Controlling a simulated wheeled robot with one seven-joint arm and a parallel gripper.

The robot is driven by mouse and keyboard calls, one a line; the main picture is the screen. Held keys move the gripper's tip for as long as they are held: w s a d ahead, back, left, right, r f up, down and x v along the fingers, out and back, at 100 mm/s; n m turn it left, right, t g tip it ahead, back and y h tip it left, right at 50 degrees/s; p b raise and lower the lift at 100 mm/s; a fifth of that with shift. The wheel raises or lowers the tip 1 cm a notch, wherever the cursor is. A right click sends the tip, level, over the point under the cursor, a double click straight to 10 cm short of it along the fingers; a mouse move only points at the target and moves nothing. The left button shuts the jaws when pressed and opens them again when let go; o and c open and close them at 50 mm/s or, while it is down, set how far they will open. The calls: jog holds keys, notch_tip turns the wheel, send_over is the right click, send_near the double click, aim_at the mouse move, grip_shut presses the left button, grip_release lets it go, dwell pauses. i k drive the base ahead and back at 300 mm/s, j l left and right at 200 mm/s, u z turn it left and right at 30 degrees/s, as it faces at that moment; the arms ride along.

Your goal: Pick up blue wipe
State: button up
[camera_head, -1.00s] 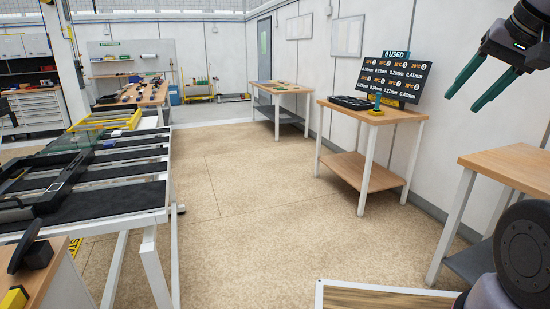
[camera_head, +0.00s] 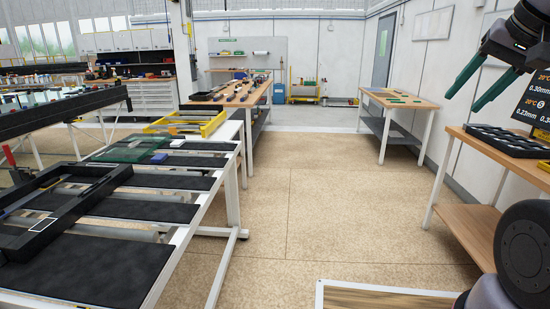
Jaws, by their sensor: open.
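A small flat blue item (camera_head: 158,158) lies on the far part of the long white-framed table at left. It may be the blue wipe, but it is too small to be sure. It is beside a green see-through piece (camera_head: 128,150), and a small white item (camera_head: 177,143) is just behind it. My gripper (camera_head: 463,103) is raised at the upper right, with its two green fingers apart and nothing between them. It is far from the blue item.
The white-framed table (camera_head: 232,170) with black mats and a black frame (camera_head: 70,210) fills the left. A yellow tray (camera_head: 212,124) is at its far end. Wooden tables stand at the back (camera_head: 240,86) and right (camera_head: 425,104). The floor (camera_head: 290,200) between is clear.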

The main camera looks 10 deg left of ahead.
aim_at(159, 158)
jog(key=i+u, duration=0.2)
jog(key=i, duration=0.25)
jog(key=i+u, duration=0.2)
jog(key=i, duration=0.25)
jog(key=i+l+u, duration=0.15)
jog(key=i, duration=0.25)
jog(key=i+l+u, duration=0.2)
jog(key=i, duration=0.25)
jog(key=i+l+u, duration=0.1)
jog(key=i+u, duration=0.15)
jog(key=u, duration=0.2)
jog(key=i+l+u, duration=0.2)
jog(key=u, duration=0.25)
jog(key=i+l+u, duration=0.25)
jog(key=u, duration=0.2)
jog(key=i+l+u, duration=0.15)
jog(key=l+u, duration=0.3)
jog(key=i+l+u, duration=0.1)
jog(key=l+u, duration=0.2)
jog(key=u, duration=0.15)
jog(key=i+l+u, duration=0.15)
jog(key=l+u, duration=0.2)
jog(key=l, duration=0.15)
jog(key=i+l+u, duration=0.1)
jog(key=l+u, duration=0.25)
jog(key=l, duration=0.15)
